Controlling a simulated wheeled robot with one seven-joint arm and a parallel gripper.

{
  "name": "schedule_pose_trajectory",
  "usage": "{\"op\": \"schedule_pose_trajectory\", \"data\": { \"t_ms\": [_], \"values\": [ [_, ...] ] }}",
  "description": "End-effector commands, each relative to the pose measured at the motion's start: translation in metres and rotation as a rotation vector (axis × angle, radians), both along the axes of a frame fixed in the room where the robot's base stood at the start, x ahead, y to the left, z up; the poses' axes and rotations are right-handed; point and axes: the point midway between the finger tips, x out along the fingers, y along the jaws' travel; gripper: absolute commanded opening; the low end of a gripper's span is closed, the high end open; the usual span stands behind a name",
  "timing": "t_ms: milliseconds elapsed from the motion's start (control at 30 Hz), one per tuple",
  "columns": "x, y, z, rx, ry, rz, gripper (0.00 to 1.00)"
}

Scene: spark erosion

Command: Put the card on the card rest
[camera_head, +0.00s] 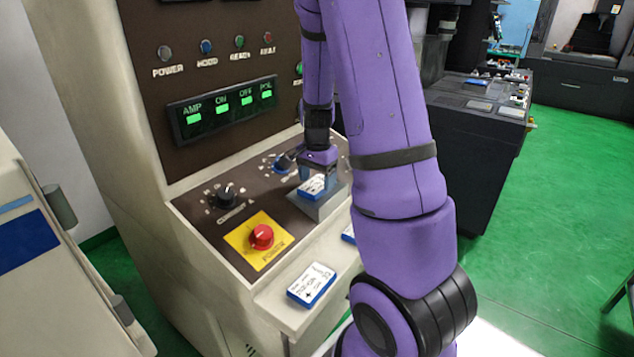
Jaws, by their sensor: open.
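A white card with blue edges (313,187) lies tilted on the grey sloped block that looks like the card rest (322,206), on the machine's control panel. My gripper (317,174) points down just above and behind this card. Its jaws are open; whether a finger touches the card is too small to tell. A second white and blue card (311,285) lies on the light ledge in front of the panel. A third blue and white piece (348,233) on the ledge is mostly hidden behind my purple arm.
A red mushroom button on a yellow plate (261,236) and a black knob (226,194) stand left of the rest. A blue knob (283,163) stands close to my gripper. A lit display (222,108) is on the upright panel. Green floor is open at right.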

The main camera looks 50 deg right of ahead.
Motion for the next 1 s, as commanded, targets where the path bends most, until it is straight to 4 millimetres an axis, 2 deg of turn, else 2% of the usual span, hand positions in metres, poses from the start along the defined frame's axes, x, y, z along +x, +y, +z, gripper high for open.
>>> {"op": "schedule_pose_trajectory", "data": {
  "t_ms": [400, 533, 733, 867, 1000],
  "values": [
    [0.000, 0.000, 0.081, -0.001, -0.004, 0.002, 0.74],
    [0.001, 0.000, 0.097, -0.001, -0.003, 0.001, 0.74],
    [-0.001, 0.003, 0.111, 0.001, -0.006, 0.015, 0.74],
    [-0.006, 0.022, 0.128, 0.008, -0.042, 0.102, 0.74],
    [-0.020, 0.059, 0.158, 0.010, -0.110, 0.288, 0.74]
  ]
}}
